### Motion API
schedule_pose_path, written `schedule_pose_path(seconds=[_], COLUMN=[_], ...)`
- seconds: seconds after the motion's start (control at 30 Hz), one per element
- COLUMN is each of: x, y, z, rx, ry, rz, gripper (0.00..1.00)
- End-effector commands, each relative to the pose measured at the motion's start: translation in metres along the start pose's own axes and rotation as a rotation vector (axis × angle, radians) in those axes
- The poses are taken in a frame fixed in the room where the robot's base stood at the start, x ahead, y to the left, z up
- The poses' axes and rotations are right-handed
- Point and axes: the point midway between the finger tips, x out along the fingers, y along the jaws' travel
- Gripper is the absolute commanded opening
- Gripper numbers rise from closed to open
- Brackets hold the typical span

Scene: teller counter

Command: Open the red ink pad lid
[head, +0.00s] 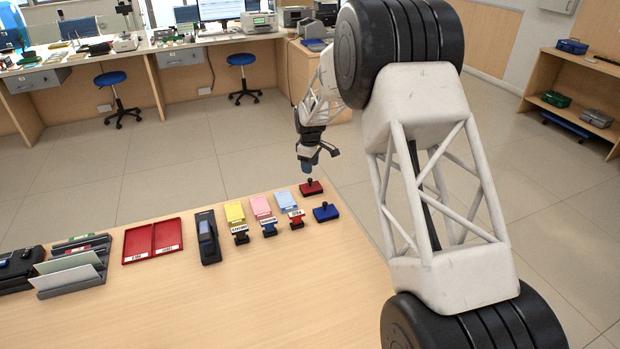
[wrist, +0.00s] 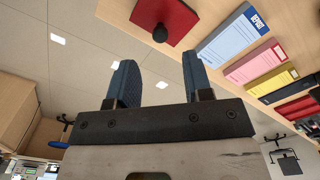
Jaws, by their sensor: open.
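The red ink pad (head: 312,188) lies near the far right corner of the counter, its lid down and a dark knob on top. It also shows at the top of the wrist view (wrist: 172,20), with the round black knob (wrist: 160,33) on its lid. My gripper (head: 310,166) is just above the red pad in the head view. In the wrist view my gripper (wrist: 143,80) has two blue fingers standing apart, with nothing between them. The knob appears beyond the fingertips, and no contact shows.
A blue ink pad (head: 326,212) sits right beside the red one, nearer the front. Light blue, pink and yellow pads (head: 235,213) with stamps stand to the left. Farther left are a black device (head: 208,238) and red trays (head: 153,240). The counter's front is clear.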

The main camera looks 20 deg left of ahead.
Motion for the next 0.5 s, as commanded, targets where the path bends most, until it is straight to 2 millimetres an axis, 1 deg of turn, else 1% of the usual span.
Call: schedule_pose_path(seconds=[0.1,0.3,0.5], x=[0.015,0.039,0.055], y=[0.000,0.000,0.000], z=[0.000,0.000,0.000], rx=[0.000,0.000,0.000], ry=[-0.002,-0.002,-0.001], rz=[-0.003,-0.003,-0.002], gripper=[0.46,0.46,0.46])
